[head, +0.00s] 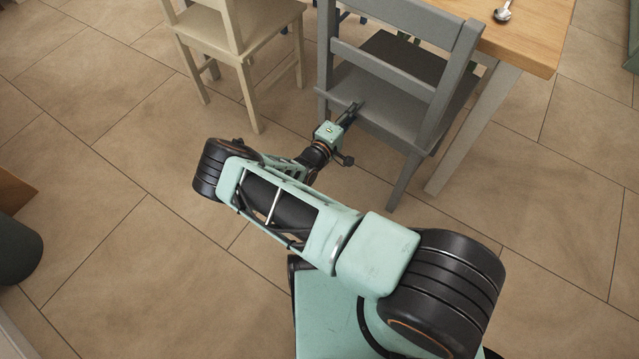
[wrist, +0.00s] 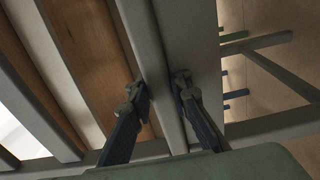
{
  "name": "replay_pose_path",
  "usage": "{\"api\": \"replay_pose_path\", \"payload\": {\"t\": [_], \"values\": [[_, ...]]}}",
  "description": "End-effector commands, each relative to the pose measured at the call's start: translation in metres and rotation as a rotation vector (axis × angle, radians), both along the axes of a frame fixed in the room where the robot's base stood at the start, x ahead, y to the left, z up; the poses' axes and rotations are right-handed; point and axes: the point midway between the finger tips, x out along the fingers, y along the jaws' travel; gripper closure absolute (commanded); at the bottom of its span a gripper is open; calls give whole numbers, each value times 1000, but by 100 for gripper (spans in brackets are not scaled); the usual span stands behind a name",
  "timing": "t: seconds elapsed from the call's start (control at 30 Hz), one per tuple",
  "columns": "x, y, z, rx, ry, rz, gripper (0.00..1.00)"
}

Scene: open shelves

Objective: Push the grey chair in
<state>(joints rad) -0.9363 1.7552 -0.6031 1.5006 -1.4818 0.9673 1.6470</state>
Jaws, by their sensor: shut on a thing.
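The grey chair (head: 380,68) stands at the table (head: 535,32), its backrest towards me and its seat partly under the tabletop. My gripper (head: 350,113) is at the rear left of the chair, near seat height. In the wrist view, the two fingers of my gripper (wrist: 160,90) lie on either side of a long grey bar of the chair (wrist: 153,45), shut on it. The exact contact of the fingertips is hard to see in the head view.
A cream chair (head: 245,38) stands to the left of the grey chair. A spoon (head: 503,11) lies on the table. A table leg (head: 478,125) stands close to the grey chair's right. A dark rounded object (head: 15,250) sits at the left edge. Tiled floor is open at left and lower right.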

Motion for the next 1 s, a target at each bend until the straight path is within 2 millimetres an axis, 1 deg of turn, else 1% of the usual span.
{"api": "replay_pose_path", "payload": {"t": [0.03,0.23,0.27,0.4,0.43,0.87,1.0], "values": [[-3,-4,-3,2,10,-8,100],[-4,-4,-3,2,9,-10,100],[-4,-4,-2,2,9,-10,79],[-3,-3,-1,2,5,-8,64],[-3,-3,-1,2,5,-7,62],[-2,0,1,1,2,-3,62],[-10,8,3,1,1,-1,62]]}}
